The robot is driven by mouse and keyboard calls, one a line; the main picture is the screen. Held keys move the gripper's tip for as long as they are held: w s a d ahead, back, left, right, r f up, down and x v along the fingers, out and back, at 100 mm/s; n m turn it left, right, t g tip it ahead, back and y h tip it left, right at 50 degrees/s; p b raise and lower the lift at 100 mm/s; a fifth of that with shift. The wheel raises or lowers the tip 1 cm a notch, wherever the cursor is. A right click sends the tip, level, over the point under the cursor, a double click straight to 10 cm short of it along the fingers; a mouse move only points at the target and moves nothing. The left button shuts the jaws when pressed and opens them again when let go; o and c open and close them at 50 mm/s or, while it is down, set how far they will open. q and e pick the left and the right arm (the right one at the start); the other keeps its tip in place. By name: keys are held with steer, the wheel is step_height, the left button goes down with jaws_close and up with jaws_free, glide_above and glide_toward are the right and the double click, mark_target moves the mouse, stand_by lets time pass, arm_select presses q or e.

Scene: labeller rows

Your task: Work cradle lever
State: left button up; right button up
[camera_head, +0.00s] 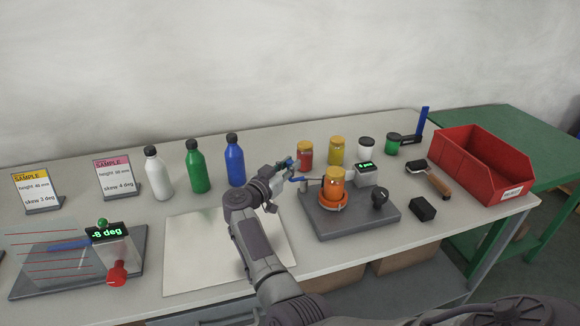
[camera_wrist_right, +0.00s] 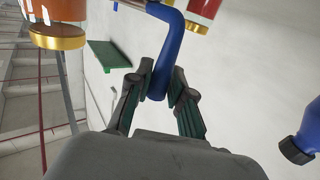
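The cradle device has a grey base plate (camera_head: 350,223) right of centre. An orange jar (camera_head: 334,189) with a yellow lid stands upright in its orange ring; the jar also shows at the top left of the wrist view (camera_wrist_right: 65,10). The blue cradle lever (camera_head: 297,180) sticks out to the left of the jar. My right gripper (camera_head: 279,182) is at this lever. In the wrist view the blue lever (camera_wrist_right: 164,60) runs between the fingers, and both pads appear to press on it. My left gripper is not in view.
Red, yellow, white and green jars stand behind the cradle. White, green and blue bottles (camera_head: 234,163) stand left of my gripper. A roller (camera_head: 430,180), a black block (camera_head: 422,208) and a red bin (camera_head: 480,165) are at right. A white sheet (camera_head: 205,262) lies clear at left.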

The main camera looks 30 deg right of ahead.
steer(key=shift+o, duration=1.3)
step_height(320, 180, up, 10)
steer(key=shift+f, duration=0.1)
